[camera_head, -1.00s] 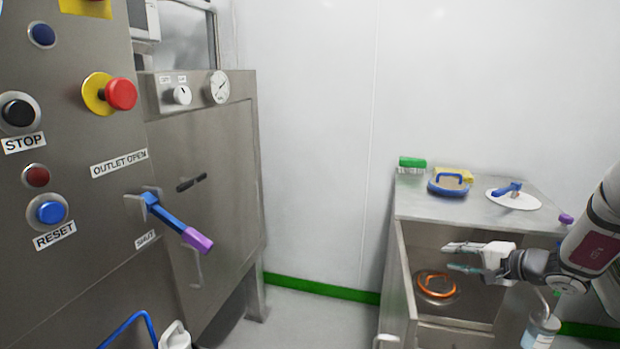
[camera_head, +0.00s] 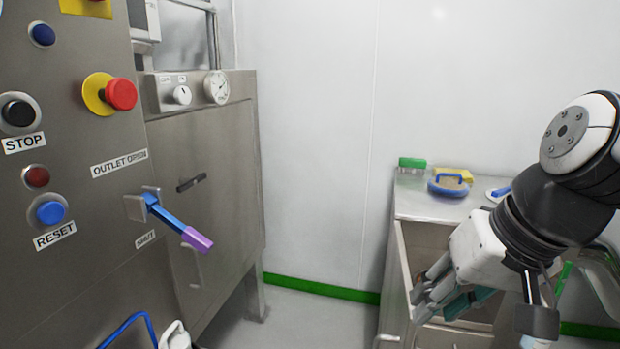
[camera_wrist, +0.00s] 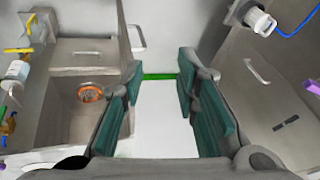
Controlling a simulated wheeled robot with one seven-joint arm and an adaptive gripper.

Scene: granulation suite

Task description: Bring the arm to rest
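My gripper (camera_head: 440,300) is at the lower right of the head view, in front of the steel cabinet (camera_head: 435,208), pointing down and to the left. In the wrist view my gripper (camera_wrist: 157,95) is open. Its two teal-padded fingers stand apart, with only pale floor between them. Nothing is held. My arm hides the right part of the cabinet top and most of the open space below it.
The control panel with a blue and purple outlet lever (camera_head: 178,222) stands at left. A green brush (camera_head: 412,163) and a blue-handled sieve (camera_head: 449,185) lie on the cabinet. An orange ring (camera_wrist: 90,93) lies inside the basin. Floor (camera_head: 310,320) between is clear.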

